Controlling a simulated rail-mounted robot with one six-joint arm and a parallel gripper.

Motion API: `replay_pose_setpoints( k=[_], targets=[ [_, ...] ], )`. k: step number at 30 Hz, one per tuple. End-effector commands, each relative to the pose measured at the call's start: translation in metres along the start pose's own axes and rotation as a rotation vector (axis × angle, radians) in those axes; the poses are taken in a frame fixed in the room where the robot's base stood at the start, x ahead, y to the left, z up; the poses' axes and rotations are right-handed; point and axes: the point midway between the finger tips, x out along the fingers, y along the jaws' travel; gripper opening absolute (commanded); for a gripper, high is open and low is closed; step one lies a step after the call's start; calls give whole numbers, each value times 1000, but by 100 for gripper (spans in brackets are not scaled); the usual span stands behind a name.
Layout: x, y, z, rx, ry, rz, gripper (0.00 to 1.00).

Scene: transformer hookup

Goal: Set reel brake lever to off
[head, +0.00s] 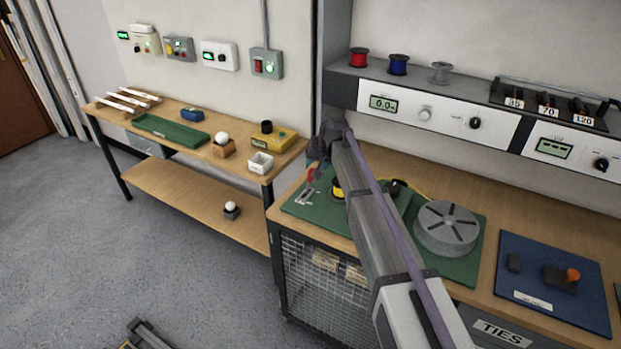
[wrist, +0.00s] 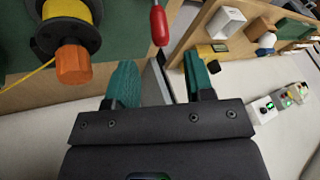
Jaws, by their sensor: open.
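The reel brake lever (head: 314,174) has a red handle and stands tilted above a pale slotted plate at the left end of the green mat. Its red tip also shows in the wrist view (wrist: 159,26), at top centre. My gripper (wrist: 157,78) is open, with its teal fingers spread and nothing between them. The red tip lies beyond the gap between the fingers, apart from both. In the head view my gripper (head: 326,143) is dark, close to the lever, and its fingertips are hard to make out. The reel with yellow cable (wrist: 88,14) is left of the lever.
An orange knob (wrist: 73,64) sits on the reel, near my left finger. A grey round drum (head: 446,228) stands on the mat, right of my arm. A lower wooden bench (head: 185,125) with small items is at the left. A shelf of instruments (head: 440,105) overhangs the back.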

Motion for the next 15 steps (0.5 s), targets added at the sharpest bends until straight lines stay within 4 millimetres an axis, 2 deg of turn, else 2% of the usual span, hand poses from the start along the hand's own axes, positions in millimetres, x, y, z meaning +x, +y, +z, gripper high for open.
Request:
replay_pose_setpoints(
  k=[1, 7, 10, 15],
  targets=[
    [22, 3, 3, -1, 0, 0, 48],
    [71, 3, 4, 0, -1, 1, 48],
    [84, 2, 3, 0, -1, 1, 48],
    [85, 1, 1, 0, -1, 1, 48]
  ],
)
